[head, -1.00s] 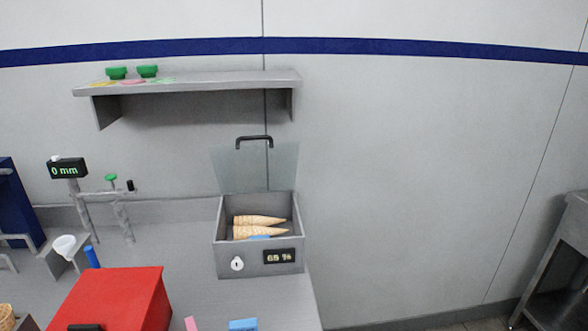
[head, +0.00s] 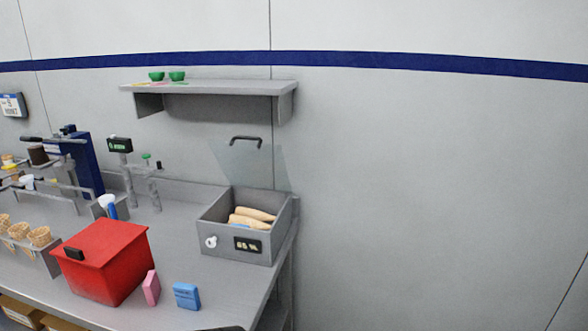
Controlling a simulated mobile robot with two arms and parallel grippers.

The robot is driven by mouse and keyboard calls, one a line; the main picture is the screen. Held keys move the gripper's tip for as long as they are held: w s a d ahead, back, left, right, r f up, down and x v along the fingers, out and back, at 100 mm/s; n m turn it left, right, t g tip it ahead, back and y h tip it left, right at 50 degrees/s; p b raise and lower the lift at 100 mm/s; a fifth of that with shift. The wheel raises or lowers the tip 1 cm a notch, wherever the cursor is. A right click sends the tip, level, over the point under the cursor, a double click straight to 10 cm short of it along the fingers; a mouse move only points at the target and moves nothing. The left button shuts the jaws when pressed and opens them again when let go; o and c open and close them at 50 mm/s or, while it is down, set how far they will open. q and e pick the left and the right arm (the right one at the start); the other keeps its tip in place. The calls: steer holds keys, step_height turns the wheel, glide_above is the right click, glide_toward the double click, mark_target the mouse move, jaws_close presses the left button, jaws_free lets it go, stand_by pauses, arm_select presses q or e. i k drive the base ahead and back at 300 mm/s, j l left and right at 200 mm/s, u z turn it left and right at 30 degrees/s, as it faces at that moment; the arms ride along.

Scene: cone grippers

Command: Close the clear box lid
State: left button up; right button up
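A grey box (head: 236,244) stands at the right end of the metal table. Its clear lid (head: 262,168) stands up, open, at the back of the box, with a dark handle (head: 246,139) at its top edge. A small display and a round white knob are on the box's front. Neither of my grippers shows in the head view.
A red box (head: 103,262) with a lid stands to the left. A pink block (head: 151,288) and a blue block (head: 187,296) are in front. A shelf (head: 215,87) hangs above. Cones in a holder (head: 40,237) stand far left. Table surface between the red and grey boxes is clear.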

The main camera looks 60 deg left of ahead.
mark_target(238, 137)
steer(key=i+l+u, duration=0.1)
steer(key=i+u, duration=0.2)
steer(key=i, duration=0.15)
steer(key=i+l+u, duration=0.3)
steer(key=i+j+u, duration=0.15)
steer(key=u, duration=0.3)
steer(key=i+u, duration=0.7)
steer(key=u, duration=0.25)
steer(key=i+l+u, duration=0.15)
steer(key=u, duration=0.3)
steer(key=i, duration=0.1)
